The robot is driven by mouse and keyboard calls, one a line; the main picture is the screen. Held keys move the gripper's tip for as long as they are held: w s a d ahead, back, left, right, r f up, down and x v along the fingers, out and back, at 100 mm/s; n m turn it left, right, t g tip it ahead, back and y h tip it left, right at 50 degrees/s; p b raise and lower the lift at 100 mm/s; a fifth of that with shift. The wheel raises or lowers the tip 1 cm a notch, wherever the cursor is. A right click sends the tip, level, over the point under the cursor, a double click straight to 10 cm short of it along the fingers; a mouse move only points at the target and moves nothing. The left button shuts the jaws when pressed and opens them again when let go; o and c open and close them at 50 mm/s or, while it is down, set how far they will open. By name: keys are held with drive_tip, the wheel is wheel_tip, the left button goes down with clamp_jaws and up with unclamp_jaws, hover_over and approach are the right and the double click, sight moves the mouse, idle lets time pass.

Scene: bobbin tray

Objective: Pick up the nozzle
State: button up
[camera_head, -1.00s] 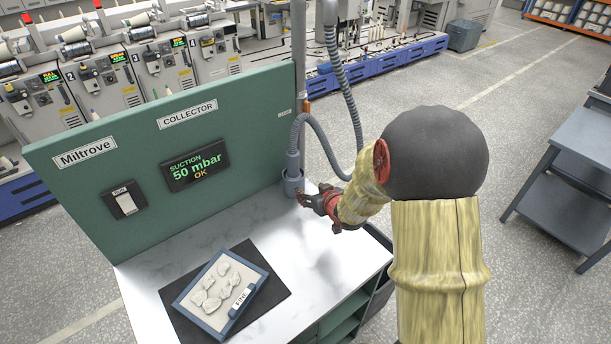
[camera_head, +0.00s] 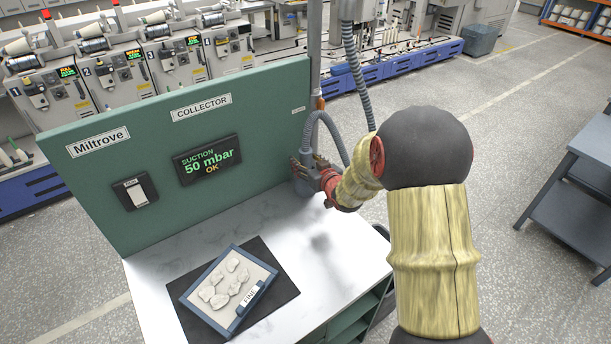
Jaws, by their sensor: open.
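The nozzle (camera_head: 301,187) is a grey cylindrical piece at the end of the ribbed grey hose (camera_head: 309,128), beside the right end of the green panel. It appears upright, in or on a holder at the post; its lower end is partly hidden. My gripper (camera_head: 300,168) is open at the nozzle's upper part. Its fingers overlap the nozzle in the picture, and I cannot tell whether they touch it.
A blue-rimmed tray (camera_head: 189,302) with several pale lumps and a "FINE" label lies on a dark mat (camera_head: 283,291). The green panel (camera_head: 120,215) stands behind the white worktop (camera_head: 248,213). The worktop's middle right is clear. A grey shelf unit (camera_head: 577,200) stands at the right.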

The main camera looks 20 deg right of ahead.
drive_tip(key=shift+w, duration=0.3)
drive_tip(key=shift+c, duration=1.1)
drive_tip(key=c, duration=1.1)
clamp_jaws()
